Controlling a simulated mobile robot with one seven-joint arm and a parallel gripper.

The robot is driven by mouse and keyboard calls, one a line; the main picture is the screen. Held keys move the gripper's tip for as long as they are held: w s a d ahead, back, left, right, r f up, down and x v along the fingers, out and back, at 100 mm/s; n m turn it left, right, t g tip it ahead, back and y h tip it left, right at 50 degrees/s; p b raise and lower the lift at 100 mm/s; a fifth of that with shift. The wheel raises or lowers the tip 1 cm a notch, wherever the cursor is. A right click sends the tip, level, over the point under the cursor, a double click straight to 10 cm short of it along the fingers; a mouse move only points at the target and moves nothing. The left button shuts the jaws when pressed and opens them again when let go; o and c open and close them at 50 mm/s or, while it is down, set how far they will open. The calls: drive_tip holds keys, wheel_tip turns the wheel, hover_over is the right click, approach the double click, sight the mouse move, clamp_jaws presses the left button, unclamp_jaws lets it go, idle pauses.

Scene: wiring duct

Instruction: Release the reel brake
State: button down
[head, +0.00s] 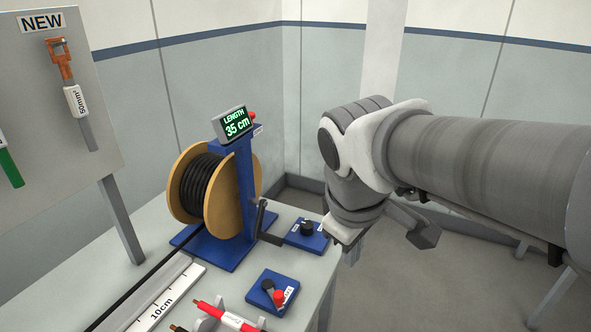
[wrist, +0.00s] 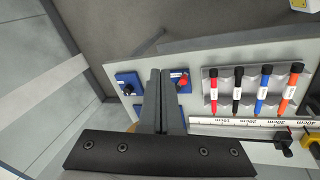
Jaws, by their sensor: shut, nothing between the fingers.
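The reel brake is a small blue box (head: 263,296) with a red-knobbed lever (head: 279,297) and a partly readable white label, at the table's front edge. Its red knob also shows in the wrist view (wrist: 182,80), just right of the fingertips. The cable reel (head: 222,190) holds black cable on a blue stand behind the brake. My gripper (wrist: 161,74) is shut and empty, its fingers pointing between two blue boxes in the wrist view and hiding part of the brake box. In the head view the fingers are hard to make out; the brake is clear of my arm.
A second blue box (head: 308,239) with a black knob stands near the reel's crank (head: 264,226). A display (head: 236,124) reads 35 cm. A grey panel (head: 60,105) rises at left.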

sight(273, 290)
drive_tip(key=w+a+f+n+b, duration=0.1)
drive_tip(key=a+f+n, duration=0.3)
drive_tip(key=a, duration=0.3)
drive_tip(key=w+a+f+n+g+b, duration=0.1)
drive_tip(key=a+f+n, duration=0.3)
drive_tip(key=a+n, duration=0.2)
drive_tip(key=w+a+f+n+g+h+b, duration=0.1)
drive_tip(key=a+f+n, duration=0.3)
drive_tip(key=a, duration=0.4)
drive_tip(key=shift+w+f+n+b, duration=0.2)
drive_tip(key=shift+f+n+b, duration=0.1)
drive_tip(key=shift+n+b, duration=0.2)
drive_tip(key=b+x, duration=0.2)
drive_tip(key=x, duration=0.8)
drive_tip(key=shift+d, duration=0.1)
drive_tip(key=w+d, duration=0.1)
drive_tip(key=d, duration=0.1)
drive_tip(key=shift+w+d, duration=0.6)
drive_tip(key=shift+d, duration=0.15)
